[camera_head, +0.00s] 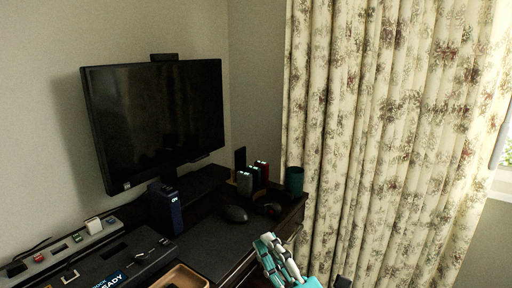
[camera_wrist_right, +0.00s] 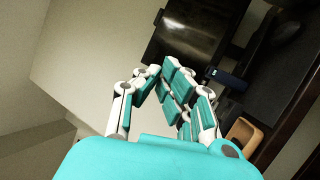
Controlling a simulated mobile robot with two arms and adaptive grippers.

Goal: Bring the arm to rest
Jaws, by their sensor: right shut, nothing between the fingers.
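My right gripper (camera_head: 277,256) is teal and white and comes in from the bottom of the head view, beside the front edge of the dark desk. Its fingers are shut with nothing between them. It also shows in the right wrist view (camera_wrist_right: 172,80), where its fingers meet in front of the teal palm, clear of the desk. My left gripper is not in view.
The dark desk (camera_head: 222,243) bears a monitor (camera_head: 158,115), a dark blue box (camera_head: 166,208), a mouse (camera_head: 234,213), a teal cup (camera_head: 294,180), a brown tray (camera_head: 180,277) and a power strip (camera_head: 60,258). A floral curtain (camera_head: 385,130) hangs at the right.

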